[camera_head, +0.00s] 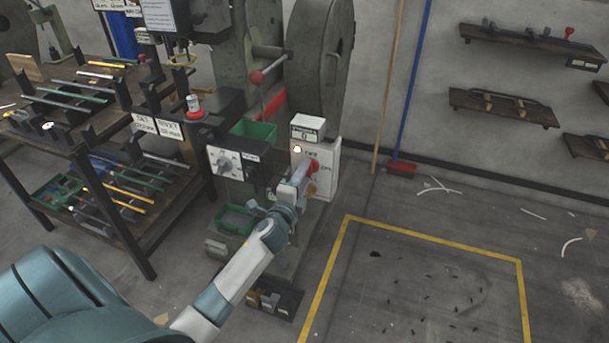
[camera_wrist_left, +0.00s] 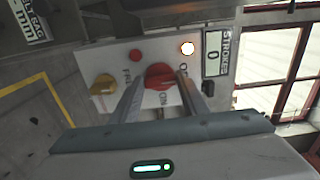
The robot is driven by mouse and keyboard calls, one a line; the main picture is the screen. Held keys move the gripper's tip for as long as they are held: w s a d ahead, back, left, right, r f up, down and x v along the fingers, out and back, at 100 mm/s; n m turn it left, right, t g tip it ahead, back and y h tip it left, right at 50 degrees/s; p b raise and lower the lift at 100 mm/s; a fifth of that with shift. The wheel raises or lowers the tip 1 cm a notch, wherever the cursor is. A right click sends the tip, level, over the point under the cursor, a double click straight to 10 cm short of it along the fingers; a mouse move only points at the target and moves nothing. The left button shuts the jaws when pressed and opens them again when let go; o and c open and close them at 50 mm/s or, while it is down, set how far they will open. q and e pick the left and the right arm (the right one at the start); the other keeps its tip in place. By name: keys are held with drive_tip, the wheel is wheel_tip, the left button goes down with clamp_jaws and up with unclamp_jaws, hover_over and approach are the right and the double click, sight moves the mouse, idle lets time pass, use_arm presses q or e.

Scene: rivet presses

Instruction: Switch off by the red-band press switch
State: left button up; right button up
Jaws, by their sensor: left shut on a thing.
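The press (camera_head: 243,60) with a red band (camera_head: 272,106) stands at the back centre. My left gripper (camera_head: 306,174) reaches the box's front face. In the left wrist view its two fingers (camera_wrist_left: 162,92) are shut on the red switch, one on each side. A lamp (camera_wrist_left: 187,48) glows on the box, and it also shows in the head view (camera_head: 298,150). My right gripper is not in view.
The box also has a yellow knob (camera_wrist_left: 103,84), a small red button (camera_wrist_left: 136,55) and a stroke counter (camera_wrist_left: 213,53) reading 0. A second panel (camera_head: 233,163) sits left of the box. A loaded workbench (camera_head: 60,140) stands at left. The yellow-marked floor (camera_head: 425,285) at right is open.

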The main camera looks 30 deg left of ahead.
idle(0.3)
use_arm(q)
drive_tip(key=o, duration=1.1)
drive_tip(key=shift+c, duration=0.2)
drive_tip(key=shift+s, duration=0.15)
drive_tip(key=v, duration=1.7)
drive_tip(key=shift+b, duration=0.45)
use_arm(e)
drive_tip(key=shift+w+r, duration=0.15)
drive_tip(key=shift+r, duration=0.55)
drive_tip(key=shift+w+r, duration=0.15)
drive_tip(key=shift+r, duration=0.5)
use_arm(q)
drive_tip(key=shift+d, duration=0.1)
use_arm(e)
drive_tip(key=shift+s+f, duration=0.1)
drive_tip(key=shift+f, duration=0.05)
